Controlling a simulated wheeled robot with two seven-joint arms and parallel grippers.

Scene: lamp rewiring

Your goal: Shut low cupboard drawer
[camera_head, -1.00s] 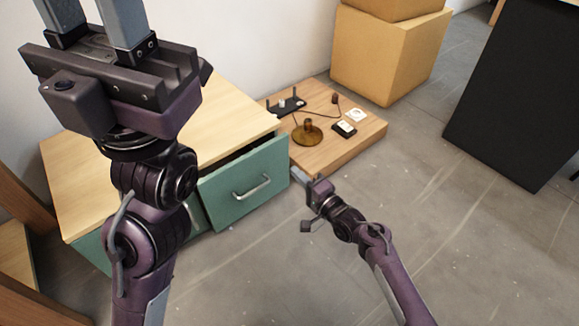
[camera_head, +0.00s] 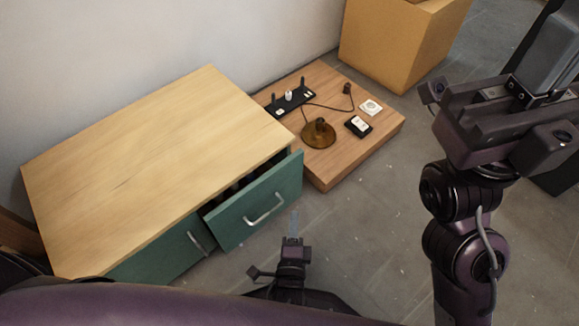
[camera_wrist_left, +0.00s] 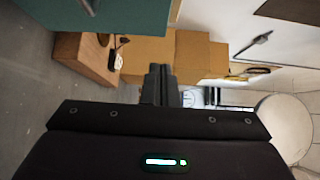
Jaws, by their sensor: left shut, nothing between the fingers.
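The low cupboard (camera_head: 150,150) has a pale wood top and green fronts. Its right-hand drawer (camera_head: 240,215) stands pulled out, with a dark gap behind its front and a silver handle (camera_head: 265,208). The green front also shows at the top left of the left wrist view (camera_wrist_left: 125,15). My left gripper (camera_head: 294,222) is shut and empty, low in front of the drawer, right of and below the handle. Its closed fingers show in the left wrist view (camera_wrist_left: 160,85); I see no contact with the drawer. My right gripper (camera_head: 552,50) is raised at the right, its fingertips cut off.
A low wooden platform (camera_head: 375,135) beside the cupboard holds a brass lamp base (camera_head: 318,134), a black tray-like holder (camera_head: 290,102), a cord and small parts. A cardboard box (camera_head: 395,45) stands behind it. Grey floor right of the drawer is clear.

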